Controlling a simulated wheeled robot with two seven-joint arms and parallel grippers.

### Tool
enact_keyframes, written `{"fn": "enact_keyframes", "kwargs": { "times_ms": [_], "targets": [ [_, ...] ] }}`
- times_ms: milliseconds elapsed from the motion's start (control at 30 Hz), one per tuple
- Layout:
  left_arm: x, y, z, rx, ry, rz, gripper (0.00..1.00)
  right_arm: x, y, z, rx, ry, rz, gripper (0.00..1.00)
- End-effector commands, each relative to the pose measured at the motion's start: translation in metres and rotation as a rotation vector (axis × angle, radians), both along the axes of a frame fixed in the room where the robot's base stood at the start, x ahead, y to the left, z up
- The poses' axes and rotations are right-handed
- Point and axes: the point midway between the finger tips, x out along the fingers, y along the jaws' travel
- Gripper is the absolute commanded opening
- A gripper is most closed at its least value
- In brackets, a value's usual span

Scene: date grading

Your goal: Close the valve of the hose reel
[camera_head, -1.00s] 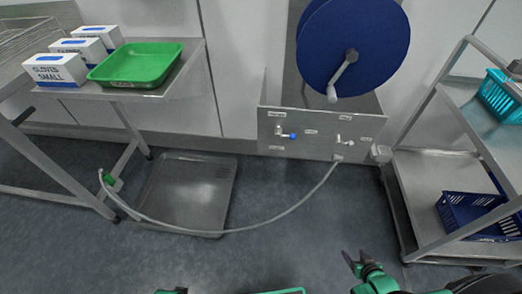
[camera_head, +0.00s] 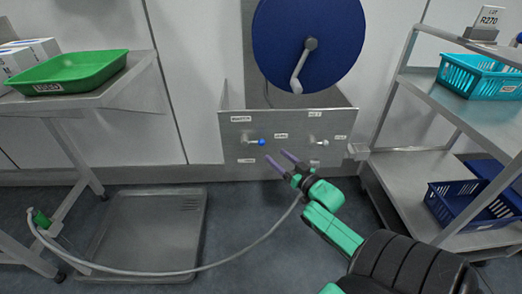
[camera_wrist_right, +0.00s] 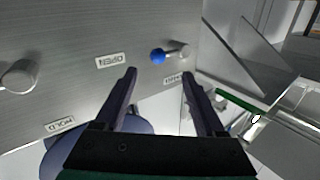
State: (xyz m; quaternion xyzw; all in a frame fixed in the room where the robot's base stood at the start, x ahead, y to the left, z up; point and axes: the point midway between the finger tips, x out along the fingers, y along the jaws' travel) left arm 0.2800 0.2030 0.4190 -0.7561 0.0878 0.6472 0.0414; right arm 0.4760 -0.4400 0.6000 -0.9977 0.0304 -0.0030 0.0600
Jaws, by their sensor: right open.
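The hose reel (camera_head: 309,45) is a blue disc with a grey crank above a metal panel (camera_head: 290,152). On the panel's left is a valve lever with a blue knob (camera_head: 262,142), lying about level with the knob to the right. A plain metal lever (camera_head: 322,142) is on the right side. My right gripper (camera_head: 277,157) is open and empty, its fingertips just below and right of the blue knob. In the right wrist view, the blue knob (camera_wrist_right: 158,56) lies ahead, between the lines of the two fingers (camera_wrist_right: 160,75). My left gripper is out of view.
A grey hose (camera_head: 215,265) curves over the floor past a metal floor tray (camera_head: 150,232) to a green nozzle (camera_head: 40,218). A shelf trolley (camera_head: 405,165) with crates stands right. A table with a green tray (camera_head: 70,72) stands left. An OPEN label (camera_wrist_right: 110,60) is on the panel.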

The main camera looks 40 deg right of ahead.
Motion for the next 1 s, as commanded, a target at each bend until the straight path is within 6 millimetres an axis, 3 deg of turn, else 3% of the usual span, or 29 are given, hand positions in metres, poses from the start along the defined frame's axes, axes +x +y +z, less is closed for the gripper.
{"fn": "enact_keyframes", "kwargs": {
  "times_ms": [200, 300, 667, 833, 867, 1000],
  "targets": [
    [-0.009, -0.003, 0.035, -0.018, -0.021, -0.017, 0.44, 0.057, -0.004, -0.003, -0.002, -0.002, 0.000, 0.72],
    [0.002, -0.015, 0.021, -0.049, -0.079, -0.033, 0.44, 0.071, -0.004, -0.003, -0.001, 0.000, -0.001, 0.72],
    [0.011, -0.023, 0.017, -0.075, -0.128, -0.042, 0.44, 0.080, -0.005, -0.001, -0.001, 0.003, -0.001, 0.72],
    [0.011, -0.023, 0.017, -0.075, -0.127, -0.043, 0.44, 0.080, -0.005, -0.001, -0.001, 0.003, -0.001, 0.07],
    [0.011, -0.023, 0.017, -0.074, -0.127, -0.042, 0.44, 0.080, -0.005, -0.001, -0.001, 0.002, -0.001, 0.00],
    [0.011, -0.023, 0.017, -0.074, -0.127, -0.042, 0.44, 0.080, -0.005, -0.001, -0.001, 0.002, -0.001, 0.00]
  ]
}}
